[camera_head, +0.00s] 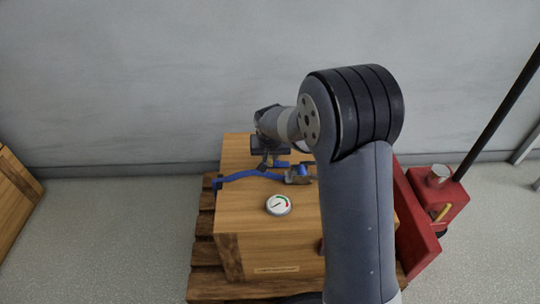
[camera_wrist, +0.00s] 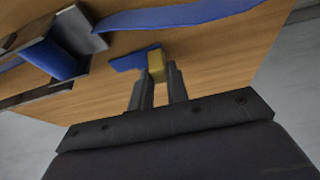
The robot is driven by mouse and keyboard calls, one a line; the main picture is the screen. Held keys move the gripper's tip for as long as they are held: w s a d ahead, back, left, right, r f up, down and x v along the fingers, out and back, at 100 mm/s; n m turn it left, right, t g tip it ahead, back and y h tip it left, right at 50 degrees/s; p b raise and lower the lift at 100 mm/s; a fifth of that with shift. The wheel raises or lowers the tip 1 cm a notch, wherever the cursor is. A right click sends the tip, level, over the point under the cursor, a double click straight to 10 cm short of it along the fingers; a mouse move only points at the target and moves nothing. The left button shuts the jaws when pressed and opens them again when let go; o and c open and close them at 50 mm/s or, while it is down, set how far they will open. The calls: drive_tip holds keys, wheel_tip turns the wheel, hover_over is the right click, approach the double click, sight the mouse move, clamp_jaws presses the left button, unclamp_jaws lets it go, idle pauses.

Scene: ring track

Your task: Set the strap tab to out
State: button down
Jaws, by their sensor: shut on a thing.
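A blue strap (camera_head: 240,177) runs over the top of a wooden crate (camera_head: 265,228); it also shows in the wrist view (camera_wrist: 175,17). A grey metal buckle (camera_head: 298,174) with a blue part in it sits on the crate top, and shows at the upper left of the wrist view (camera_wrist: 80,32). A short blue strap end (camera_wrist: 130,60) carries a small yellow tab (camera_wrist: 156,66). My gripper (camera_wrist: 159,80) is shut on the yellow tab, its fingers on either side. In the head view my gripper (camera_head: 266,162) is low over the crate's back part; the tab itself is hidden there.
A round white gauge (camera_head: 278,205) lies on the crate top near the front. The crate stands on a wooden pallet (camera_head: 205,250). A red pallet jack (camera_head: 436,202) with a black handle stands at the right. A grey wall (camera_head: 130,80) is behind.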

drive_tip(key=a, duration=0.8)
drive_tip(key=shift+a+p, duration=0.35)
drive_tip(key=shift+a, duration=0.05)
drive_tip(key=c, duration=1.4)
unclamp_jaws()
drive_tip(key=shift+o, duration=0.2)
drive_tip(key=p+v, duration=0.3)
drive_tip(key=v, duration=0.7)
drive_tip(key=shift+r, duration=0.35)
